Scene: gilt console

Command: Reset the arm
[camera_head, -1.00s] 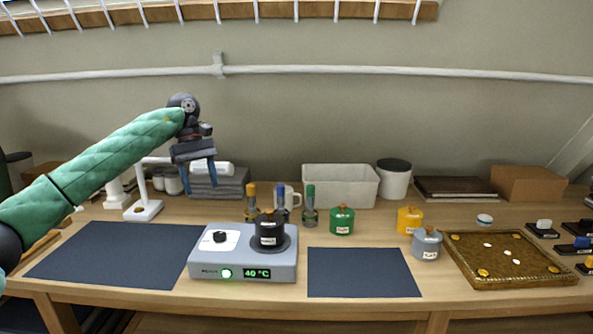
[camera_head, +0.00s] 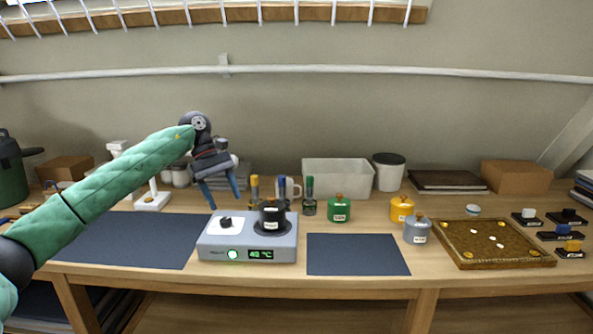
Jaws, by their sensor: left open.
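My left arm reaches in from the left in its green sleeve. My left gripper (camera_head: 222,194) is open and empty, its two blue fingers pointing down with clear space between them. It hangs above the back of the grey hot plate (camera_head: 217,254), whose green display reads about 40 °C. A black labelled pot (camera_head: 272,215) stands on the hot plate's round dark disc, to the right of the gripper. No part of my right gripper shows.
Dark mats lie left (camera_head: 130,240) and right (camera_head: 358,255) of the hot plate. Green (camera_head: 339,209), yellow (camera_head: 401,209) and grey (camera_head: 417,230) pots stand to the right, near a brown tray (camera_head: 480,261). A white bin (camera_head: 338,178) stands behind.

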